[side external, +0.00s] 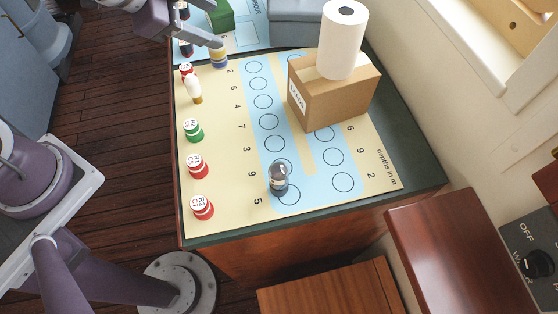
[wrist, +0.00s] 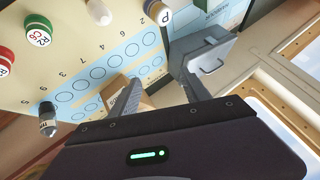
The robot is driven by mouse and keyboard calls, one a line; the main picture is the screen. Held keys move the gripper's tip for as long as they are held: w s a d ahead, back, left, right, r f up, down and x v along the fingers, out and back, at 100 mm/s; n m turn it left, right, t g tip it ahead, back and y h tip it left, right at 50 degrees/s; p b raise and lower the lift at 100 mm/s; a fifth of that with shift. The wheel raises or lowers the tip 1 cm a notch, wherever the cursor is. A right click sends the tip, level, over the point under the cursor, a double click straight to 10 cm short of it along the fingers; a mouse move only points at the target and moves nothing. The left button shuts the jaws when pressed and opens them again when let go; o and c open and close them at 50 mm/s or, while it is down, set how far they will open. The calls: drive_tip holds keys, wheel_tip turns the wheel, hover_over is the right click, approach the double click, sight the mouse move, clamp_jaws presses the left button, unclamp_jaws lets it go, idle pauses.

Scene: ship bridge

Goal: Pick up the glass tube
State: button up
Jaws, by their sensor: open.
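My gripper (side external: 205,38) is at the far left end of the table in the side view, well away from the tube. In the wrist view my gripper (wrist: 160,78) has its two fingers wide apart, with nothing held between them.
A cardboard box (side external: 338,100) stands on the chart with a white paper roll (side external: 342,45) on it. Red and green capped pieces (side external: 193,131) line the left edge, with a white bottle (side external: 193,88). A grey case (side external: 297,22) is at the back. Chart around the tube is mostly clear.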

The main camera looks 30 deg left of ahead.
drive_tip(key=s+d+f+m+g+h, duration=0.1)
drive_tip(key=d+f+m+g+h, duration=0.15)
drive_tip(key=d+f+h, duration=0.35)
drive_tip(key=m+g+h, duration=0.5)
drive_tip(key=g, duration=0.2)
approach(280, 169)
wheel_tip(280, 169, down, 3)
drive_tip(key=d, duration=0.3)
drive_tip(key=shift+m, duration=0.25)
drive_tip(key=x, duration=0.6)
drive_tip(key=shift+d, duration=0.2)
clamp_jaws()
